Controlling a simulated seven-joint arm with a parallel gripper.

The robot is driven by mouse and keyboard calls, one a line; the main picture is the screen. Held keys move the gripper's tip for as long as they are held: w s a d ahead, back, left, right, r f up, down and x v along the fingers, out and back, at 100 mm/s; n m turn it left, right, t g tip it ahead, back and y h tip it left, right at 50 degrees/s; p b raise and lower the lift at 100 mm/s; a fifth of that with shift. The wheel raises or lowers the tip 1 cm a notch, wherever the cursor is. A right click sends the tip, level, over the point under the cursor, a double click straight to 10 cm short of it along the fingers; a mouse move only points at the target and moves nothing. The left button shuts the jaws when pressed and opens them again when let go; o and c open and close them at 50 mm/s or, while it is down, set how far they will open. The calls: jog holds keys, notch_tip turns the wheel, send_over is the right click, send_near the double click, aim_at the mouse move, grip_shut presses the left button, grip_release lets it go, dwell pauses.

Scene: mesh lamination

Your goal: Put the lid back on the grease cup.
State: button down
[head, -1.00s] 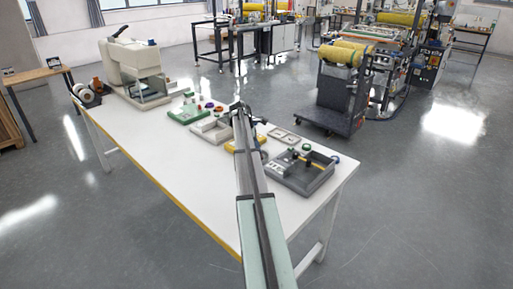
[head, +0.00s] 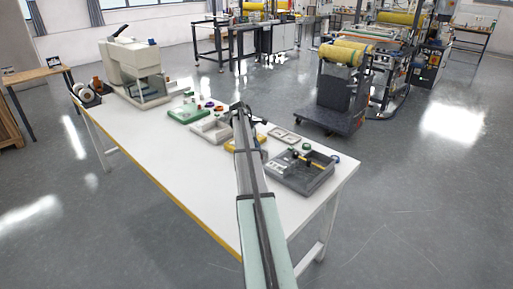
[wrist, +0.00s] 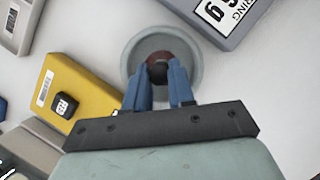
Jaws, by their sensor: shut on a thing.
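In the wrist view, my gripper (wrist: 158,76) has its two blue fingers closed on a small dark reddish-brown knob (wrist: 160,57), which I take to be the lid's handle. Behind the knob is a round grey piece (wrist: 137,50) with a paler rim, on the white table. I cannot tell whether this disc is the lid, the grease cup, or one on the other, nor whether there is a gap below it. The fingers hide its near side. In the head view my arm covers this spot, and no separate cup or lid can be made out there.
A yellow block (wrist: 95,85) with a small black cube (wrist: 64,105) lies left of the disc. A dark grey labelled tray (wrist: 185,8) is close at the upper right; it also shows in the head view (head: 283,182). The table's near left (head: 175,165) is clear.

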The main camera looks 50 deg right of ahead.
jog(key=shift+c, duration=2)
grip_release()
jog(key=shift+r, duration=0.15)
jog(key=shift+r, duration=3.35)
grip_shut()
jog(key=shift+f, duration=2.25)
